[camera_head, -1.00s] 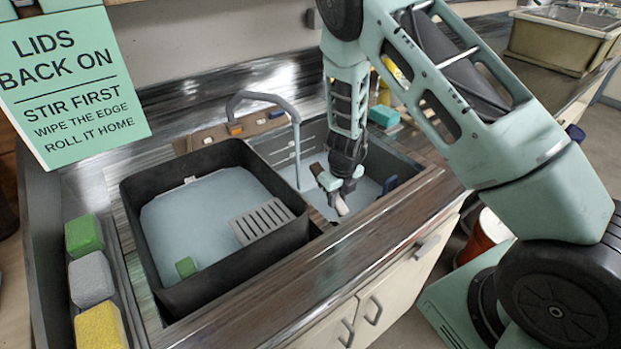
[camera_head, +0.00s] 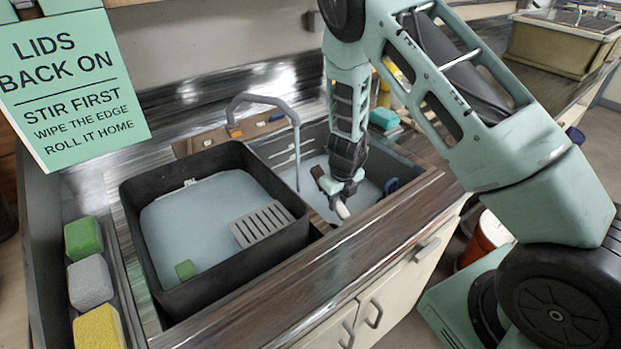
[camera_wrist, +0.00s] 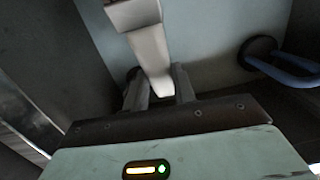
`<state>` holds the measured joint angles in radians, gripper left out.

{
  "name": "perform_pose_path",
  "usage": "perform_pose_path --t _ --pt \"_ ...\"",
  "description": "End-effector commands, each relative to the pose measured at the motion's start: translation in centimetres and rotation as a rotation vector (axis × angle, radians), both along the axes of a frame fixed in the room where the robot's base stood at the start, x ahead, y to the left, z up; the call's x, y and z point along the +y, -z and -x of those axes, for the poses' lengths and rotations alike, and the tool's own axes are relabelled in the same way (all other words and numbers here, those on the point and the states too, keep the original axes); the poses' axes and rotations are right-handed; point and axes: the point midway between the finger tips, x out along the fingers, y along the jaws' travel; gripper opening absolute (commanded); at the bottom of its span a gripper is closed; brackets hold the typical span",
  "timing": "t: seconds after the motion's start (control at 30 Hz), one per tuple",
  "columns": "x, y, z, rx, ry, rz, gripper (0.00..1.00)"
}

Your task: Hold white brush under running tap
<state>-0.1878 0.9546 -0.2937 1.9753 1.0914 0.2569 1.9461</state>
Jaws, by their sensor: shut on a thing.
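My gripper (camera_head: 338,194) is shut on a white brush (camera_wrist: 150,48) over the right-hand sink basin, close to the front edge.
A black tub (camera_head: 150,225) of pale water with a grey slotted rack (camera_head: 262,224) and a small green block (camera_head: 186,270) stands left. Green, grey and yellow sponges line the left edge. A blue looped handle (camera_wrist: 285,72) shows at the basin's right.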

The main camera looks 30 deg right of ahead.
Motion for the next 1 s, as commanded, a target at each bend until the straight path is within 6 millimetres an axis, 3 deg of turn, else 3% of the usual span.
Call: perform_pose_path --t 0.43,1.0 --pt "-0.1 -0.3 0.3 -0.001 0.001 0.000 0.00" --pt "-0.5 -3.6 4.4 -0.001 0.001 0.000 0.00"
